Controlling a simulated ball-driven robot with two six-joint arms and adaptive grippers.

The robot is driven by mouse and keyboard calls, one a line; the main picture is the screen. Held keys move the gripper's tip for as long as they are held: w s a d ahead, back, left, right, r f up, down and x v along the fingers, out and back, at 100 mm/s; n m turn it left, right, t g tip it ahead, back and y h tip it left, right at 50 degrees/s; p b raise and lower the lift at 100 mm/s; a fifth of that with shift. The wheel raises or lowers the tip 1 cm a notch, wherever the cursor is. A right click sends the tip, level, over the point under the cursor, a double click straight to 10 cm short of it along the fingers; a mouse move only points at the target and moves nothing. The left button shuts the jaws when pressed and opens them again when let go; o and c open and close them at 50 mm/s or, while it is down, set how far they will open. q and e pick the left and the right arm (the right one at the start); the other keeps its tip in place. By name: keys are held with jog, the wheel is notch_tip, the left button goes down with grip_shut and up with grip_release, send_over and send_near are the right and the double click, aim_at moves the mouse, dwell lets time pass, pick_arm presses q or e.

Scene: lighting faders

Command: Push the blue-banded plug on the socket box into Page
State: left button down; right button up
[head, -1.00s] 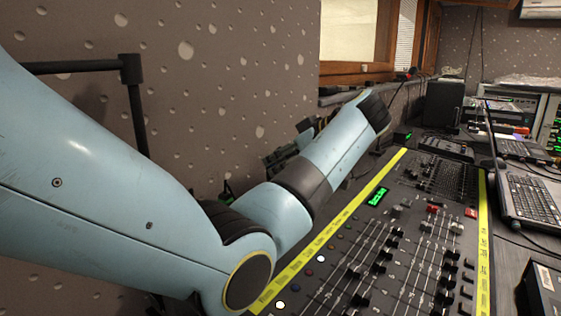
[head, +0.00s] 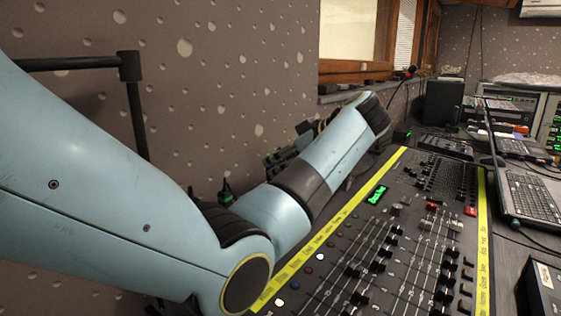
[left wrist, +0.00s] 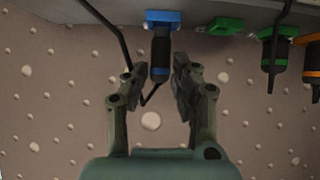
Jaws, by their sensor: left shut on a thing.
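In the head view, my left gripper (head: 283,156) is mostly hidden behind my wrist, beside the wall. No "Page" lettering is readable. My right gripper is not in view.
An empty-looking green socket (left wrist: 226,26) is right of the blue one. A green-banded plug (left wrist: 275,50) and an orange-banded plug (left wrist: 313,62) hang further right. The mixing console (head: 400,255) lies below my arm. The dotted wall (head: 240,70) is close behind.

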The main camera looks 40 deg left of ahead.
pick_arm(q)
jog(key=shift+f, duration=0.15)
dwell(0.4)
jog(key=shift+f, duration=0.4)
dwell(0.5)
jog(key=shift+s+d+f, duration=0.1)
jog(key=shift+f, duration=0.2)
dwell(0.5)
jog(key=c, duration=1)
grip_release()
jog(key=shift+d+r, duration=0.2)
jog(key=v, duration=1.1)
jog(key=shift+d+r, duration=0.15)
jog(key=shift+r, duration=0.05)
